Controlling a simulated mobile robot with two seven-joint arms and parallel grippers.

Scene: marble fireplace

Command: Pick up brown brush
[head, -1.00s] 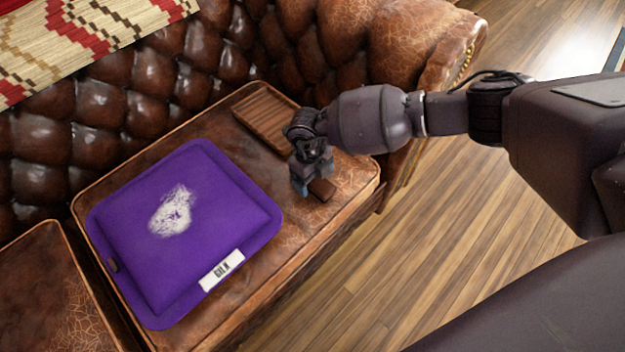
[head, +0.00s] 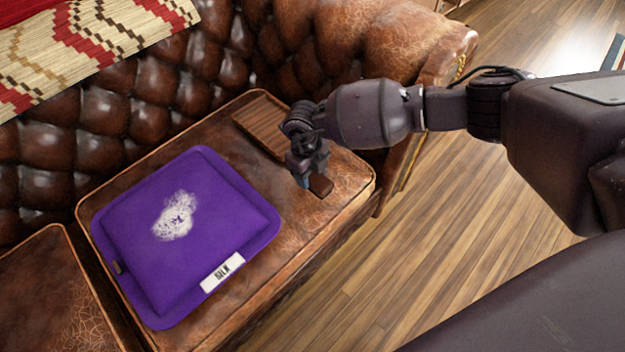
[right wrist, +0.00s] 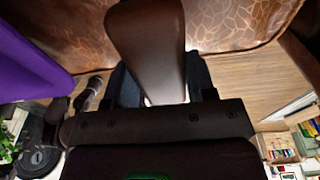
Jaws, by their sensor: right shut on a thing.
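The brown brush (head: 321,186) is in my right gripper (head: 308,178), over the right part of the leather seat cushion. In the head view only its end shows below the fingers; the rest is hidden by the gripper. In the right wrist view the brush (right wrist: 148,45) is a smooth dark brown block between the two fingers of my right gripper (right wrist: 160,85), which is shut on it. Whether the brush still touches the seat, I cannot tell. My left gripper is not in view.
A slatted wooden tray (head: 262,128) lies behind my right gripper. The tufted sofa back (head: 150,105) and armrest (head: 425,45) bound the seat. Wooden floor (head: 430,240) is clear at right.

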